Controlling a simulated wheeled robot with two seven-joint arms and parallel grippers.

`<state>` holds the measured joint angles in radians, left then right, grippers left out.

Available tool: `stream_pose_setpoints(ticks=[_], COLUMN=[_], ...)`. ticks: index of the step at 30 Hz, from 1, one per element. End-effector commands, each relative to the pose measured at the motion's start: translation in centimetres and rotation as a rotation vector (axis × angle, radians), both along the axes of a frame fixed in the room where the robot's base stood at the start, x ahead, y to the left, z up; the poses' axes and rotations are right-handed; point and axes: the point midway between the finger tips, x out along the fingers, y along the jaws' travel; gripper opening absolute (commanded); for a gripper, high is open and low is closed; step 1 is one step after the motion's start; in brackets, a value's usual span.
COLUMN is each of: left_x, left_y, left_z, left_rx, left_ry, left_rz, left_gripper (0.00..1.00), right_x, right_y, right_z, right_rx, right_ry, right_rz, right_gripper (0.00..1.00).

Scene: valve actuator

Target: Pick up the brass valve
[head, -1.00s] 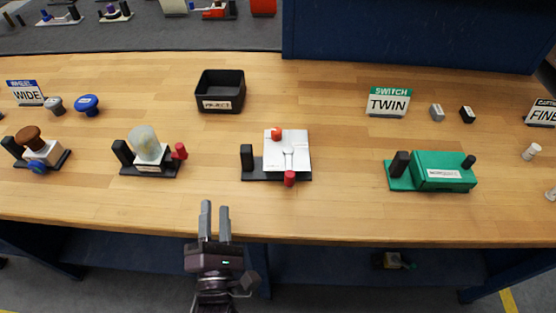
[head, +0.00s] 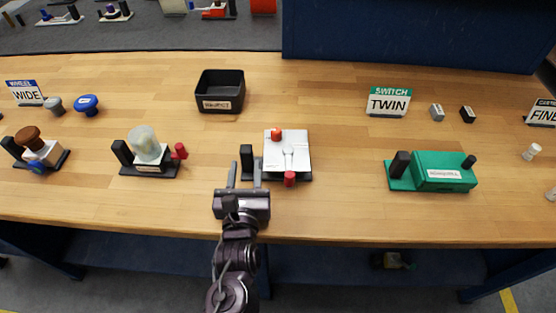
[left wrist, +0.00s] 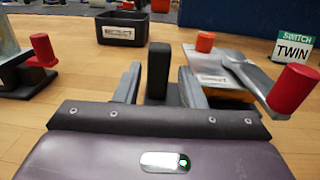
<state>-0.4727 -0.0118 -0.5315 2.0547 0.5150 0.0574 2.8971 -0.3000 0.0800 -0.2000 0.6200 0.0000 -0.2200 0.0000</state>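The valve unit in the middle of the bench has a pale plate (head: 298,145) with a lever, a red knob (head: 289,179), an orange-red knob (head: 277,133) and an upright black post (head: 246,155) on a dark base. In the left wrist view a tan, brass-like body (left wrist: 235,96) shows under the plate. My left gripper (head: 245,165) is open. Its fingers point at the black post, which also shows between them in the left wrist view (left wrist: 158,70), with gaps on both sides. I cannot tell how deep the post sits between them. My right gripper is not in view.
A black reject bin (head: 220,104) stands behind. A unit with a pale dome (head: 144,140) is to the left and a green unit (head: 443,170) to the right. A TWIN sign (head: 388,102) stands at the back right. The bench is clear between the units.

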Motion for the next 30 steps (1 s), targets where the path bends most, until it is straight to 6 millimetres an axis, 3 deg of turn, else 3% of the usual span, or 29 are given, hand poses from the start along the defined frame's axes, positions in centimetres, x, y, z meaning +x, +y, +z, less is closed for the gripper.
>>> stream_pose_setpoints(ticks=[13, 22, 30], left_x=[4.9, 5.5, 5.5], left_y=[0.4, 0.4, 0.4], left_z=[0.2, 0.2, 0.2], left_rx=[0.003, 0.002, 0.002], left_ry=[-0.002, 0.000, 0.000], left_rz=[0.000, 0.001, 0.000], left_gripper=[0.36, 0.36, 0.04], right_x=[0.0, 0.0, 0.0], right_y=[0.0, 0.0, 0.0], right_z=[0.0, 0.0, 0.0], right_rx=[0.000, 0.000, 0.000], right_ry=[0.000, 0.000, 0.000], right_rz=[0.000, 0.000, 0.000], right_gripper=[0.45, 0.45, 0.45])
